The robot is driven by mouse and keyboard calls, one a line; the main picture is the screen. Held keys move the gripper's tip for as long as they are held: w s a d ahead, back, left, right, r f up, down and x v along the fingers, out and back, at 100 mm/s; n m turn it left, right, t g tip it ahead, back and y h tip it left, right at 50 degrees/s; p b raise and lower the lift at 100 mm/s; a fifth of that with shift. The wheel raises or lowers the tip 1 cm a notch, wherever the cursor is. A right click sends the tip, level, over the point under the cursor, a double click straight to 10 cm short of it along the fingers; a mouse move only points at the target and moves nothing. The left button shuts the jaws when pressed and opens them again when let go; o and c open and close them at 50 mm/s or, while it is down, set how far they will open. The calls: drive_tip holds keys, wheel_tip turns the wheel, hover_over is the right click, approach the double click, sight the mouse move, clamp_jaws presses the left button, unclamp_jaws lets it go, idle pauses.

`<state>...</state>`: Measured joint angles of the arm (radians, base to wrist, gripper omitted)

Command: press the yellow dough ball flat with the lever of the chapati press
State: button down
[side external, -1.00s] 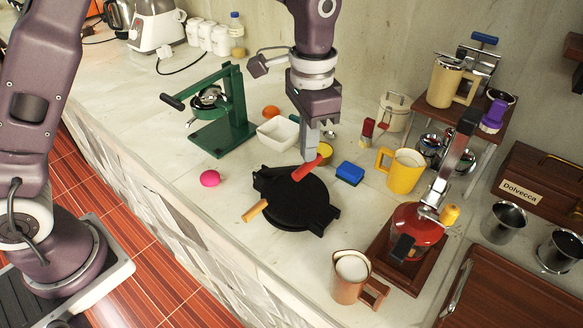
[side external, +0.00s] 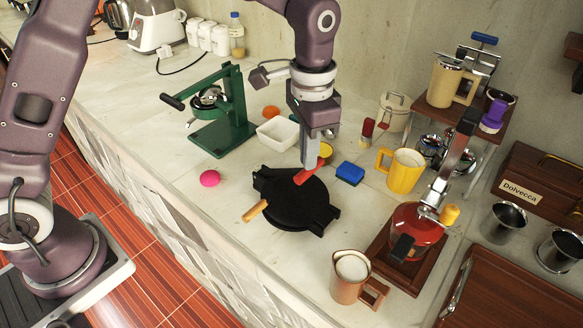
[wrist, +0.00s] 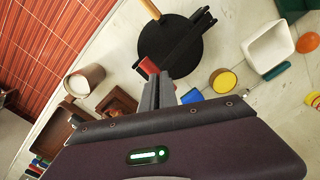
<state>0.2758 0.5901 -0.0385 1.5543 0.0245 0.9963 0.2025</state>
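The chapati press (side external: 290,205) is black and round, on the counter in the middle of the side view. Its plates look closed together, with a wooden handle (side external: 255,211) on the left and a red-gripped lever (side external: 302,177) low over the top. It also shows in the wrist view (wrist: 168,45). My gripper (side external: 309,164) points down with its fingers together, their tips at the red grip (wrist: 149,66). They appear to touch it from above, not around it. No yellow dough ball shows between the plates. A round yellow-topped item (wrist: 223,81) sits beside the press; I cannot tell whether it is dough.
A blue sponge (side external: 350,172), a yellow mug (side external: 402,172) and a white bowl (side external: 278,133) stand near the press. A pink ball (side external: 210,178) lies to its left, and a green press (side external: 222,115) stands behind. A copper mug (side external: 350,278) is in front.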

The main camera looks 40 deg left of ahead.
drive_tip(key=shift+d+f, duration=0.35)
drive_tip(key=shift+f, duration=0.25)
drive_tip(key=shift+d+f, duration=0.35)
drive_tip(key=shift+f, duration=0.2)
idle(1.8)
drive_tip(key=shift+d+f, duration=0.35)
drive_tip(key=shift+f, duration=0.55)
drive_tip(key=shift+d+f, duration=0.3)
drive_tip(key=shift+f, duration=0.6)
idle(3.2)
